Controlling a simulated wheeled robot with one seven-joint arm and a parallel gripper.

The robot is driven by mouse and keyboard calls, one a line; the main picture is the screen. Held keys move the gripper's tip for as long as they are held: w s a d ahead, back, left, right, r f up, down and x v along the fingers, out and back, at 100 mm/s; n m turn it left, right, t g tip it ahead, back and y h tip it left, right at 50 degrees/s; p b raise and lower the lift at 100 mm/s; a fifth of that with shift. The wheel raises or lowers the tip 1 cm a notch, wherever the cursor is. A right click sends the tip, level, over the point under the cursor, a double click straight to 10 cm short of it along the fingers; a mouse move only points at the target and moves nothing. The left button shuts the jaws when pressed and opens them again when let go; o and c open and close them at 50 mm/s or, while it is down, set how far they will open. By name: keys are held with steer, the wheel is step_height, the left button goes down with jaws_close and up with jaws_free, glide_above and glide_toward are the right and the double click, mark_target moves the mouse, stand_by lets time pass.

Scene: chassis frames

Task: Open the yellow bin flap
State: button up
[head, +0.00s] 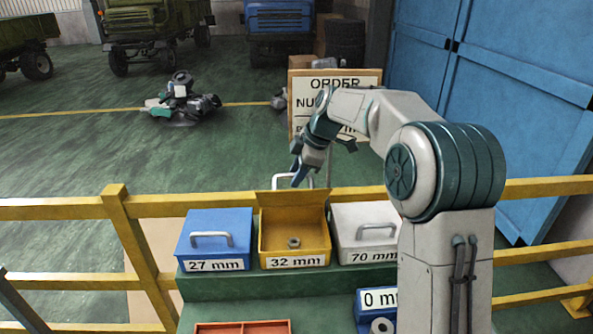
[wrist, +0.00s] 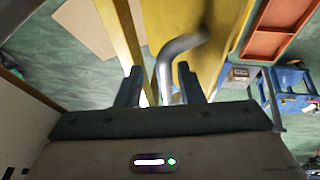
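The yellow bin (head: 264,243), labelled 32 mm, stands in the middle of a row of three. Its flap (head: 293,203) is raised about upright at the back, so the inside shows, with a grey nut (head: 293,242) on the floor. The flap's grey handle is on its far side, partly hidden by my gripper. My gripper (head: 298,174) is above and behind the flap's top edge. In the wrist view, the fingers (wrist: 158,82) are apart, with the handle (wrist: 178,47) reaching between them and a gap visible. The flap (wrist: 205,18) lies beyond them.
A blue bin (head: 214,225) labelled 27 mm and a white bin (head: 361,218) labelled 70 mm, both shut, flank the yellow one. A yellow railing (head: 150,208) runs behind them. An order board (head: 305,82) stands beyond. A red tray (head: 243,327) is below in front.

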steer(key=shift+s+a+r, duration=0.15)
steer(key=shift+s+r, duration=0.15)
steer(key=shift+r, duration=0.05)
steer(key=b+v, duration=0.1)
steer(key=v, duration=1.2)
steer(key=shift+d+r, duration=0.2)
steer(key=shift+d, duration=0.05)
steer(key=shift+w, duration=0.1)
